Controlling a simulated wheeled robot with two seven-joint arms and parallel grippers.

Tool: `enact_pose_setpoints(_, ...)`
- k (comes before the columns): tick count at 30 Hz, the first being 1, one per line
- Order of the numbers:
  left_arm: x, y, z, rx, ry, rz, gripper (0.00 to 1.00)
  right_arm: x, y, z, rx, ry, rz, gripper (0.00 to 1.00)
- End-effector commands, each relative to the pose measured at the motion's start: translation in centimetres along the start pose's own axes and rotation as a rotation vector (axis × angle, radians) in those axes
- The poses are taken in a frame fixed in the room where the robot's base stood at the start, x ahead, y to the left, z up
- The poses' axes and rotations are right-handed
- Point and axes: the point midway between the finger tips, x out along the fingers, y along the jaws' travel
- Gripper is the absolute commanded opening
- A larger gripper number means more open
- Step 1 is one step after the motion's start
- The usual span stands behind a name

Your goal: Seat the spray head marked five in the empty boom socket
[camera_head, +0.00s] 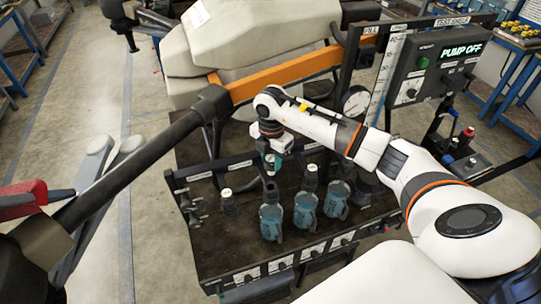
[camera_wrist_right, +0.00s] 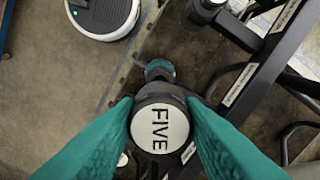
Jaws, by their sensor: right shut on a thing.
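My right gripper (camera_head: 271,166) reaches in from the right and points down, its teal fingers closed around a dark spray head (camera_head: 270,189). In the right wrist view, the spray head's round white cap (camera_wrist_right: 160,128) reads FIVE and sits between the two fingers (camera_wrist_right: 160,122). The held head is above the dark deck, close to the labelled black boom rail (camera_head: 207,174). Another white-capped head (camera_head: 229,201) stands to its left and another dark head (camera_head: 310,176) to its right. I cannot make out the empty socket. My left gripper is out of view.
Teal cups (camera_head: 271,224) stand in a row on the deck below and to the right. A gauge (camera_head: 355,101) and a panel reading PUMP OFF (camera_head: 440,62) are behind my right arm.

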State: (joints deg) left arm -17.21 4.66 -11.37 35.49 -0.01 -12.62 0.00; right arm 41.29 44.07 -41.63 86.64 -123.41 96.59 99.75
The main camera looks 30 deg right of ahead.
Motion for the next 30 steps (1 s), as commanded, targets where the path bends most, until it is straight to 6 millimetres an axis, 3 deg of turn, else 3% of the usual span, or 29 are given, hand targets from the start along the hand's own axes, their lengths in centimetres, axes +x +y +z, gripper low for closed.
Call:
enact_pose_setpoints(10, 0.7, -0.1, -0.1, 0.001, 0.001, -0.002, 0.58, 0.8, 0.0, 0.0, -0.003, 0.000, 0.001, 0.00)
enact_pose_setpoints(24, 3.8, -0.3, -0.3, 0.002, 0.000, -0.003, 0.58, 5.0, 0.0, 0.0, -0.003, 0.000, 0.001, 0.00)
enact_pose_setpoints(30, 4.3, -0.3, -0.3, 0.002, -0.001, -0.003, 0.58, 5.8, 0.0, 0.0, -0.003, 0.000, 0.001, 0.00)
